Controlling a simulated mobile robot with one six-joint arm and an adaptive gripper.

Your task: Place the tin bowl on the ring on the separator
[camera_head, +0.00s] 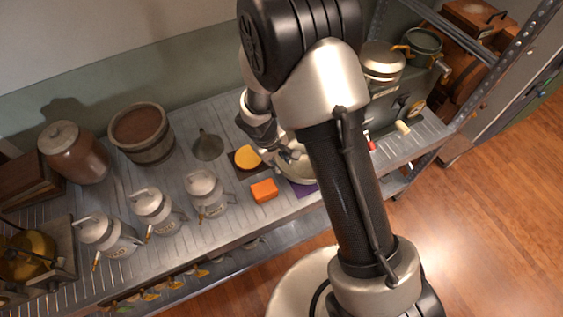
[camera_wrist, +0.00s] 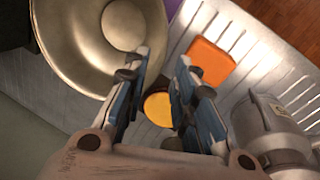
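The tin bowl (camera_wrist: 75,45) is wide, shallow and metallic, with a raised round centre. It rests on the shelf, over a purple patch; in the head view it shows partly behind my arm (camera_head: 297,171). My gripper (camera_wrist: 160,62) is at the bowl's edge, its fingers apart. One finger overlaps the bowl's rim and the other is outside it, with a clear gap between them. The fingertips are hard to make out in the head view. A dark machine (camera_head: 402,104) at the right, with rounded metal vessels on top, may be the separator. I cannot make out its ring.
A yellow disc (camera_head: 246,157) and an orange block (camera_head: 264,190) lie close to the bowl. Several metal cans, one here (camera_head: 207,193), line the front left. A funnel (camera_head: 208,146), a wooden tub (camera_head: 142,134) and a brown jar (camera_head: 73,153) stand behind. A metal post (camera_head: 505,66) rises at right.

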